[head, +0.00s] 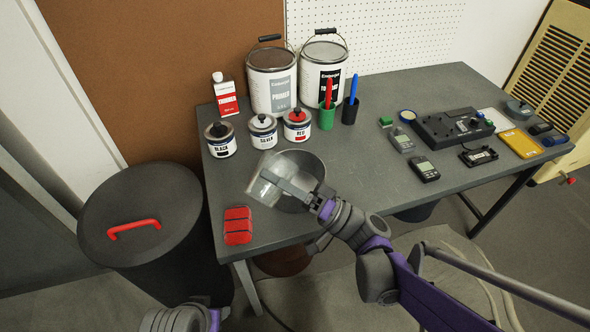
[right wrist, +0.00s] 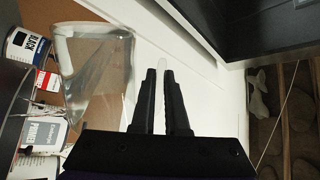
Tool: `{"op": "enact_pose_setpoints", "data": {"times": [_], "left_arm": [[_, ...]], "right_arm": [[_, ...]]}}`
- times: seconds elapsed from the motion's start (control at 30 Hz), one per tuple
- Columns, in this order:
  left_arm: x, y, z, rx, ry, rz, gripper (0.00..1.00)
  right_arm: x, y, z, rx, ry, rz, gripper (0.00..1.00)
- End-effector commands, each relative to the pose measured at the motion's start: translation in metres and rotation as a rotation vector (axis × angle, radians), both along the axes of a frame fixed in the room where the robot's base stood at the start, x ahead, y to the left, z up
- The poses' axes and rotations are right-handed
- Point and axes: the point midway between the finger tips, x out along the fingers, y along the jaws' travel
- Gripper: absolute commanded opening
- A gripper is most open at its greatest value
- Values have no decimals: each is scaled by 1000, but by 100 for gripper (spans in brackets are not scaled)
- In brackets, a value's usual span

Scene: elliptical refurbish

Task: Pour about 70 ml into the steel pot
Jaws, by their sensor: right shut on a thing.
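The steel pot (head: 312,164), a round grey open vessel, stands near the front edge of the grey table. My right gripper (head: 297,192) reaches over the pot and is shut on a clear jug (head: 262,186). The jug is tilted over the pot's left side and hides part of it. In the right wrist view the clear jug (right wrist: 92,70) is left of the black fingers of my right gripper (right wrist: 160,70), with a thin pale piece at their tips. I cannot tell the liquid level or see a stream. My left gripper is out of view; only part of its arm shows.
A red block (head: 238,225) lies at the table's front left corner. Small paint tins (head: 263,132), a thinner bottle (head: 226,95) and large pails (head: 272,80) stand behind the pot. Meters and devices (head: 424,169) lie to the right. A black bin (head: 145,210) stands left of the table.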

Motion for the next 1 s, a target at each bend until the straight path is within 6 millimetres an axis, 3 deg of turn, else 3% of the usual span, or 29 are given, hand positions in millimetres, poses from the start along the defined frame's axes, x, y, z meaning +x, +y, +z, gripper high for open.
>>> {"op": "enact_pose_setpoints", "data": {"times": [1.0], "left_arm": [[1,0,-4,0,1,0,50]], "right_arm": [[4,-4,-1,32,32,4,0]]}}
